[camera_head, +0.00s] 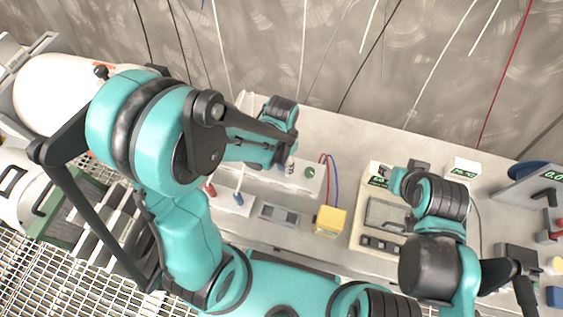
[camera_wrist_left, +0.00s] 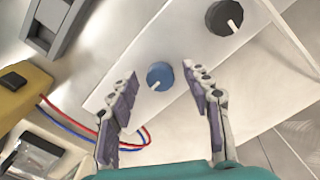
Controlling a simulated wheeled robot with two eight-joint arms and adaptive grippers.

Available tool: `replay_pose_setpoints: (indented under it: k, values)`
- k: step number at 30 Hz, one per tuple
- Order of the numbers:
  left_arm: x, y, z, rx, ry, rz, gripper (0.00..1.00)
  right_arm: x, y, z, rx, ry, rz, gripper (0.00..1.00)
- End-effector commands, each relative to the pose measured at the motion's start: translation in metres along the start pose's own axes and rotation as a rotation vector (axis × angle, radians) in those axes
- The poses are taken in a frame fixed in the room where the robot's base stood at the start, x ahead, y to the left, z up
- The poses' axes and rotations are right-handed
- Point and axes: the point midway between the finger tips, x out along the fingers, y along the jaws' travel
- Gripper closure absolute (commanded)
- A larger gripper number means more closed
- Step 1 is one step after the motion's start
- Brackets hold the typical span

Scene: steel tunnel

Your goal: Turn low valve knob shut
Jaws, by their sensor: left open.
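In the left wrist view a round blue knob (camera_wrist_left: 160,76) with a white pointer line stands on a pale panel (camera_wrist_left: 135,60). The pointer slants down and left. A larger black knob (camera_wrist_left: 223,17) with a white pointer is farther up and right. My left gripper (camera_wrist_left: 161,75) is open, with its two fingers on either side of the blue knob in the picture; I cannot tell whether they touch it. In the head view my left gripper (camera_head: 290,164) is over the panel and hides part of it. My right arm is over the right side of the bench; its fingertips cannot be made out.
A yellow box (camera_head: 330,221) with red and blue cables (camera_head: 330,167) lies beside the panel. A grey slotted block (camera_head: 279,214) is in front. A pale instrument (camera_head: 378,226) stands to the right, partly under my right arm. White tanks (camera_head: 62,92) stand at the left.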

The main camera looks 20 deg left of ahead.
Motion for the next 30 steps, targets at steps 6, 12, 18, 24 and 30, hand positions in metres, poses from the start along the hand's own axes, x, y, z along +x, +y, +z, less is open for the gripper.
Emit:
replay_pose_setpoints:
  k: [6, 12, 18, 24, 30]
  values:
    - [0.0000, 0.0000, 0.0000, 0.000, 0.000, 0.000, 0.51, -0.0004, 0.0000, -0.0003, 0.000, 0.000, 0.000, 0.60]
    - [-0.0001, 0.0000, 0.0000, 0.000, 0.000, 0.000, 1.00, -0.0003, 0.0000, -0.0003, 0.000, 0.000, 0.000, 0.60]
    - [0.0000, 0.0000, 0.0000, -0.004, 0.000, 0.000, 1.00, -0.0002, 0.0000, -0.0002, 0.000, 0.000, 0.000, 0.60]
    - [0.0003, 0.0001, 0.0000, -0.046, 0.000, 0.000, 1.00, 0.0010, 0.0000, 0.0006, 0.000, 0.000, 0.000, 0.60]
    - [0.0008, 0.0003, -0.0001, -0.161, 0.000, 0.000, 1.00, 0.0035, 0.0000, 0.0025, 0.000, 0.000, 0.000, 0.60]
